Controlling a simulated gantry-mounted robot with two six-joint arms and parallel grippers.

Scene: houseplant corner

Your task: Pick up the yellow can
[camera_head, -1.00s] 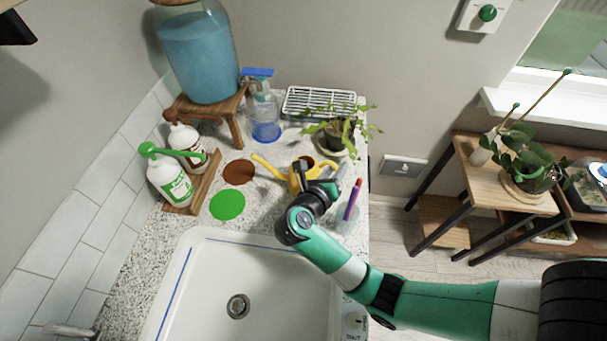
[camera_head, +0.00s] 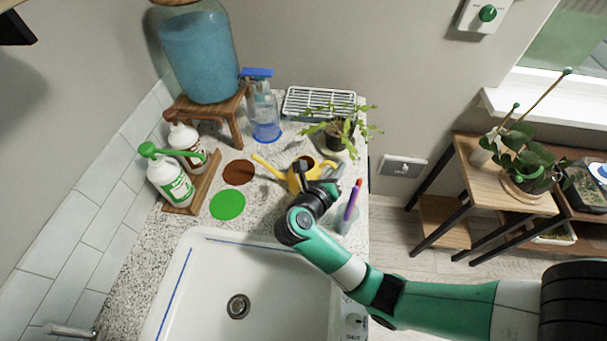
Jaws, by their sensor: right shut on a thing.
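The yellow can (camera_head: 295,182) is a small watering can with a long spout pointing to the upper left. It is on or just above the speckled counter, behind the sink; I cannot tell whether it touches the counter. My right gripper (camera_head: 304,172) reaches it from the front right and is shut on it. The gripper's dark body hides part of the can's side and handle. My left gripper is not in view.
A brown disc (camera_head: 239,172) and a green disc (camera_head: 228,205) lie left of the can. A potted plant (camera_head: 340,132) stands behind it, and a cup with pens (camera_head: 350,212) stands to the right. The sink (camera_head: 240,275) is in front. A spray bottle (camera_head: 264,112) stands further back.

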